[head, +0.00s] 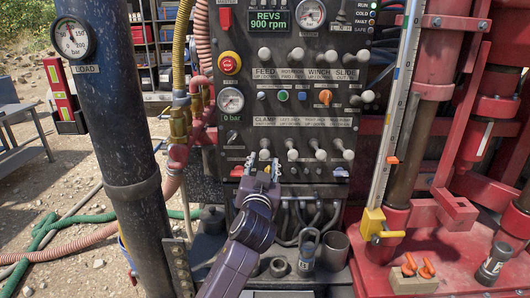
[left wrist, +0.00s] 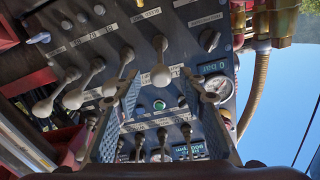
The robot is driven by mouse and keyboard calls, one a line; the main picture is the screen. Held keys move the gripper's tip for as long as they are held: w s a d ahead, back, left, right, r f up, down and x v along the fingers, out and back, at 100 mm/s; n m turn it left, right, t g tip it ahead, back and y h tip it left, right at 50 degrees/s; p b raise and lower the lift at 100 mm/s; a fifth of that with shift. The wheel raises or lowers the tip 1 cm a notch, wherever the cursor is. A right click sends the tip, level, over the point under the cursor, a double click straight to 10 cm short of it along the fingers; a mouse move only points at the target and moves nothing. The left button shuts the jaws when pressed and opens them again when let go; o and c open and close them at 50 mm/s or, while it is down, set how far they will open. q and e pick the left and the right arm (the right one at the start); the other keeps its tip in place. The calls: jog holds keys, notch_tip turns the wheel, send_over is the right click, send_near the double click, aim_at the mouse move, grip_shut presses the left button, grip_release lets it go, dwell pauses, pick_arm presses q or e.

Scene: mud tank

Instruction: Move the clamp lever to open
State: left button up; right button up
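The clamp lever (head: 264,154) is the leftmost lever of the lower row on the dark control panel, below the CLAMP label. It has a pale round knob. My left gripper (head: 264,164) is open in front of it, its fingertips to either side of the knob. In the left wrist view the panel appears upside down. There the clamp lever's knob (left wrist: 160,76) shows between the two spread fingers of my left gripper (left wrist: 161,90), with a visible gap to each finger. My right gripper is not in view.
Neighbouring levers (head: 293,155) stand close on the right in the same row. A red switch (head: 237,171) is just to the left below. Yellow hose fittings (head: 179,120) and a thick dark post (head: 120,130) stand left of the panel.

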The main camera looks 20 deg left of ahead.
aim_at(265, 152)
pick_arm(q)
jog(key=shift+w+a+r, duration=0.15)
jog(key=shift+w, duration=0.25)
jog(key=shift+f+p+x, duration=0.2)
jog(key=shift+p+x, duration=1)
jog(key=shift+x, duration=2.15)
grip_shut()
